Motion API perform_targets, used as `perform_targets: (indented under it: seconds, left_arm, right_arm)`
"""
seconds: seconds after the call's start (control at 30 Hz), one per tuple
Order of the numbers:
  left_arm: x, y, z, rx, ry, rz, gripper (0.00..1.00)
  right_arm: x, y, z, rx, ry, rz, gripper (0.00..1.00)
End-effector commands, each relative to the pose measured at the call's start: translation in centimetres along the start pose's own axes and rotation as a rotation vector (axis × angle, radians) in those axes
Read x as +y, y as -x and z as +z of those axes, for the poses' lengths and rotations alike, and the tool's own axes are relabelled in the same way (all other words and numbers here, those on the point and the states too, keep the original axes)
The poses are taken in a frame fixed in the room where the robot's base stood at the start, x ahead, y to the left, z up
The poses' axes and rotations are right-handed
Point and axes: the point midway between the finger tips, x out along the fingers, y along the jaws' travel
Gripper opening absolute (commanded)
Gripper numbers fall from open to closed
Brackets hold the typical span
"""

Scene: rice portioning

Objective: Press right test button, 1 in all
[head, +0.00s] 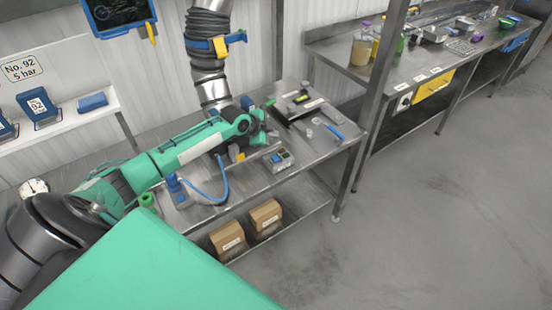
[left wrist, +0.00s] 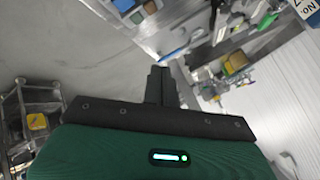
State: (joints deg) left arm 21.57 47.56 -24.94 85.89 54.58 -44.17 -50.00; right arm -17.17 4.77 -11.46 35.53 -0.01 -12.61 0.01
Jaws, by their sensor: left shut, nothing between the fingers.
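A small grey box with coloured buttons (head: 281,159) sits on the steel table, near its front edge. One button face looks blue; I cannot tell which is the right test button. In the left wrist view a box with blue and green parts (left wrist: 137,10) shows at the top edge and appears to be the same one. My left gripper (left wrist: 160,73) is shut and empty, its fingers together. In the head view my left arm reaches over the table and its hand is behind and left of the box, apart from it; the fingertips are hard to make out. My right gripper is not in view.
A steel table (head: 320,152) carries a blue pen-like item (head: 334,132), a blue hose (head: 224,185) and a dark tray or plate. A ribbed duct (head: 208,50) hangs behind my arm. Two cardboard boxes (head: 229,240) stand on the lower shelf. The floor at right is clear.

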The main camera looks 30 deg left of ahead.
Motion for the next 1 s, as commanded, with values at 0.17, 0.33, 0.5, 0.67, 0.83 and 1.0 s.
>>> perform_targets:
  seconds: [0.17, 0.33, 0.5, 0.67, 0.83, 1.0]
  left_arm:
    - [0.3, -0.3, 0.2, 0.0, 0.001, 0.001, 0.0]
    - [1.0, -1.3, 1.0, -0.001, 0.001, 0.001, 0.0]
    - [2.2, -2.9, 2.2, -0.001, 0.001, 0.002, 0.0]
    - [3.4, -4.6, 3.3, -0.001, 0.002, 0.001, 0.0]
    - [4.3, -5.8, 4.3, -0.001, 0.001, 0.0, 0.0]
    - [4.5, -6.2, 4.5, 0.0, 0.0, 0.0, 0.0]
  right_arm:
    - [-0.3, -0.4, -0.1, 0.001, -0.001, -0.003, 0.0]
    - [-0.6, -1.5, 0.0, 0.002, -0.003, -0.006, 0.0]
    - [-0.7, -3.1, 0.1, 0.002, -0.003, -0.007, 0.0]
    - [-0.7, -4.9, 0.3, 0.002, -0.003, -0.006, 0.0]
    - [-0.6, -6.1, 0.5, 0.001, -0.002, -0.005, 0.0]
    - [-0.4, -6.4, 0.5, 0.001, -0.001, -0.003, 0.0]
